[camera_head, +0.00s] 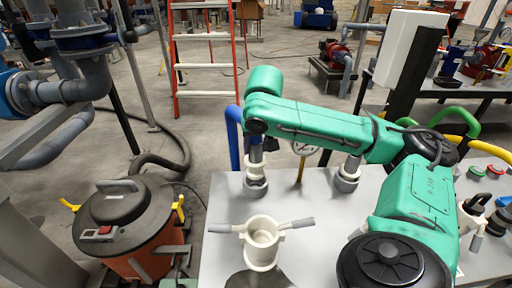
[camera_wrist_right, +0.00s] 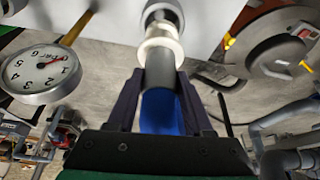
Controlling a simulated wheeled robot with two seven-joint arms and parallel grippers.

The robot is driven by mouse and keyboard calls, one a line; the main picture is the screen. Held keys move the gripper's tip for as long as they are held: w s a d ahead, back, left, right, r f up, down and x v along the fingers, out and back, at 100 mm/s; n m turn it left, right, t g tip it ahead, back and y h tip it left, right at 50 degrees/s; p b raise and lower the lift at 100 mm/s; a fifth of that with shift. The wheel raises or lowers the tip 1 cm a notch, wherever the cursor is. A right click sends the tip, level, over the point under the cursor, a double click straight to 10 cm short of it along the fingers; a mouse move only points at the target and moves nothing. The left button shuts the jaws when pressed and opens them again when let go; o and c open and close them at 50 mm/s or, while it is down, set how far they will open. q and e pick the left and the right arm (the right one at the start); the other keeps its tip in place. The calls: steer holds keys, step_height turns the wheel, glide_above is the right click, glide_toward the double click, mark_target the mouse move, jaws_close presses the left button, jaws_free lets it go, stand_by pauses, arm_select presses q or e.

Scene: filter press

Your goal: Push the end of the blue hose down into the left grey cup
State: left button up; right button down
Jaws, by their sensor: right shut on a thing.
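The blue hose (camera_head: 235,138) rises behind the left part of the grey-white table and bends over toward the left grey cup (camera_head: 256,186). My right gripper (camera_head: 256,152) is above that cup, pointing down. In the right wrist view, my right gripper (camera_wrist_right: 160,95) is shut on the hose's dark grey end, with the blue hose (camera_wrist_right: 160,112) between its fingers. The hose end meets a pale collar (camera_wrist_right: 160,48) at the left grey cup (camera_wrist_right: 161,12), roughly in line with it. I cannot tell how deep the end sits.
A second grey cup (camera_head: 347,180) stands to the right. A cream pot with two handles (camera_head: 262,228) stands in front on the table. An orange drum with a dark lid (camera_head: 125,215) stands left of the table.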

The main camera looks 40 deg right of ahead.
mark_target(257, 160)
steer(key=shift+r, duration=0.15)
stand_by(0.3)
steer(key=shift+s+p, duration=0.1)
steer(key=shift+p, duration=0.35)
steer(key=shift+a+f+b, duration=0.1)
steer(key=shift+f+b, duration=1.55)
steer(key=shift+f, duration=1.55)
steer(key=shift+c, duration=1.1)
jaws_free()
steer(key=p+v, duration=0.3)
steer(key=v, duration=1.1)
steer(key=shift+r, duration=0.3)
